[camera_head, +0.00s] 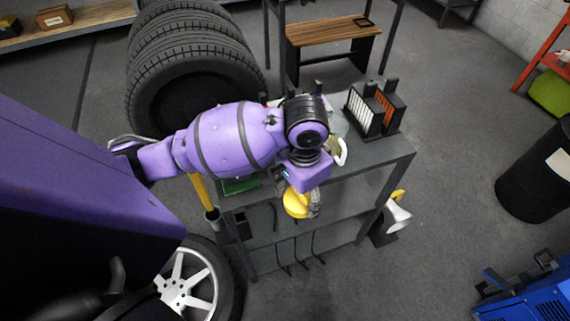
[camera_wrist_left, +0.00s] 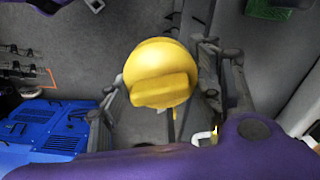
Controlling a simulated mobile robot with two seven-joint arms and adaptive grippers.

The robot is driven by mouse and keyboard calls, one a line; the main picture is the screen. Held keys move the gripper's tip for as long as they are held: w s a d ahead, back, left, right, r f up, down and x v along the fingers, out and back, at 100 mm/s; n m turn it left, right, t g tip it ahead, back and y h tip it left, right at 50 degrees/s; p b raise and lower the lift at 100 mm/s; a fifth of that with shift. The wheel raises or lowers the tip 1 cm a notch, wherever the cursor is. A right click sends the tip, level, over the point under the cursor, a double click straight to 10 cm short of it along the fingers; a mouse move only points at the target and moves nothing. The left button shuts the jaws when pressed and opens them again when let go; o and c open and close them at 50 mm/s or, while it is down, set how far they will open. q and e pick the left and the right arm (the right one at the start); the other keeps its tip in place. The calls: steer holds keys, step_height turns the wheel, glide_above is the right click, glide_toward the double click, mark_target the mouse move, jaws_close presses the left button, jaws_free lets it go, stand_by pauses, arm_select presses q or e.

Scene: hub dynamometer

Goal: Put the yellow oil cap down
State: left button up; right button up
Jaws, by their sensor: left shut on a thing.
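The yellow oil cap (camera_head: 297,203) is a round cap with a raised grip bar, seen large in the left wrist view (camera_wrist_left: 160,75). My left gripper (camera_head: 305,205) is shut on it, with its dark fingers on either side of the cap in the wrist view. In the head view the cap hangs in front of the near edge of a grey metal cart (camera_head: 385,157), apart from its top. My purple arm and wrist hide part of the cart top and most of the gripper. My right gripper is not in view.
Orange and white filters (camera_head: 365,108) in black frames stand at the cart top's right end. A green tray (camera_head: 240,185) lies at its left. Stacked tires (camera_head: 190,70) stand behind left. A black bin (camera_head: 535,175) and blue machine (camera_head: 530,295) are at right, with clear floor between.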

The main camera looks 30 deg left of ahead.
arm_select(q)
steer(key=w+d+r+m, duration=0.2)
steer(key=w+r+m, duration=0.15)
steer(key=m, duration=0.75)
steer(key=w+d+r+m, duration=0.15)
steer(key=r+m, duration=0.25)
steer(key=m, duration=0.6)
steer(key=w+a+f, duration=0.2)
steer(key=a, duration=0.2)
steer(key=w+a+f, duration=0.1)
steer(key=a+f, duration=0.2)
steer(key=a, duration=0.1)
steer(key=w+a+f, duration=0.2)
steer(key=a+f, duration=0.1)
steer(key=shift+w+a+f+b, duration=0.25)
steer(key=shift+w+a+b, duration=0.1)
steer(key=shift+a+b, duration=0.05)
steer(key=shift+w+a+f, duration=0.15)
steer(key=shift+a+f, duration=0.1)
steer(key=shift+f, duration=0.05)
steer(key=shift+w+a+f, duration=0.1)
steer(key=shift+a+f, duration=0.05)
steer(key=shift+f, duration=0.75)
steer(key=shift+a+f, duration=0.1)
steer(key=shift+f, duration=0.8)
steer(key=shift+f, duration=0.1)
